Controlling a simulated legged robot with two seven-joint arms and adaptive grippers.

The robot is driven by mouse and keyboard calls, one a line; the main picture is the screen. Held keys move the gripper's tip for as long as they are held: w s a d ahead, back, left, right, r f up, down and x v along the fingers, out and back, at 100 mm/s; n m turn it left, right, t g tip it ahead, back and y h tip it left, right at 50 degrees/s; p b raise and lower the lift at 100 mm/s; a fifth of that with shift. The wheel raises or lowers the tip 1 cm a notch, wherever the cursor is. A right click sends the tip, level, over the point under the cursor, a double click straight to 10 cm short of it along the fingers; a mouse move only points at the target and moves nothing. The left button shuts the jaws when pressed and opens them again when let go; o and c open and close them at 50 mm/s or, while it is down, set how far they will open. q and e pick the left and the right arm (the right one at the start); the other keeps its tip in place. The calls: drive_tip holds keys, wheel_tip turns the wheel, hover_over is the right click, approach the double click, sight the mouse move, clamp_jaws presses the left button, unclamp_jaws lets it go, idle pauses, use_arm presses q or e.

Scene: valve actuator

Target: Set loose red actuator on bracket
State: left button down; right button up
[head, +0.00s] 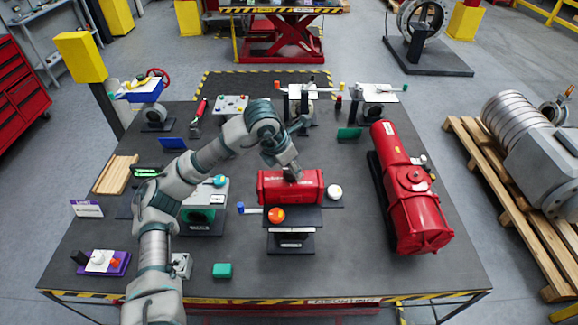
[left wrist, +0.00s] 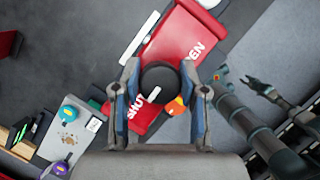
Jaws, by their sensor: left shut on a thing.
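The loose red actuator (head: 284,187) is a box-like red body with white lettering, in the middle of the head view. My left gripper (head: 291,174) comes down on it from above, shut on the round black knob (left wrist: 160,82) on its top. In the left wrist view the two fingers press the knob from both sides, and the red body (left wrist: 182,45) lies slanted below. The bracket (head: 294,216), a dark plate on a stand, is just in front of the actuator; I cannot tell whether they touch. A dark arm with a gripper-like end (left wrist: 262,90) shows at right, its jaws unclear.
A larger red actuator (head: 408,185) lies to the right. A green-based valve (head: 203,203) is close on the left, and more valves (head: 300,100) stand behind. The front right tabletop is clear.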

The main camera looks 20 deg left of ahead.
use_arm(q)
drive_tip(key=shift+d, duration=0.75)
drive_tip(key=shift+w+f+b, duration=0.1)
drive_tip(key=shift+f+b, duration=0.1)
drive_tip(key=shift+b, duration=0.15)
drive_tip(key=shift+f, duration=0.1)
drive_tip(key=shift+a+f, duration=0.2)
drive_tip(key=shift+a, duration=0.25)
drive_tip(key=c, duration=0.9)
unclamp_jaws()
drive_tip(key=shift+a, duration=0.2)
drive_tip(key=o, duration=0.4)
drive_tip(key=shift+a+f, duration=0.1)
drive_tip(key=shift+c, duration=0.2)
drive_tip(key=shift+d, duration=0.25)
drive_tip(key=shift+s+d+f, duration=0.1)
drive_tip(key=shift+s+d, duration=0.05)
drive_tip(key=shift+s, duration=0.05)
drive_tip(key=shift+d+r, duration=0.15)
drive_tip(key=shift+r, duration=0.35)
drive_tip(key=v, duration=1.1)
use_arm(e)
drive_tip(key=shift+d+f, duration=0.65)
drive_tip(key=shift+d, duration=0.3)
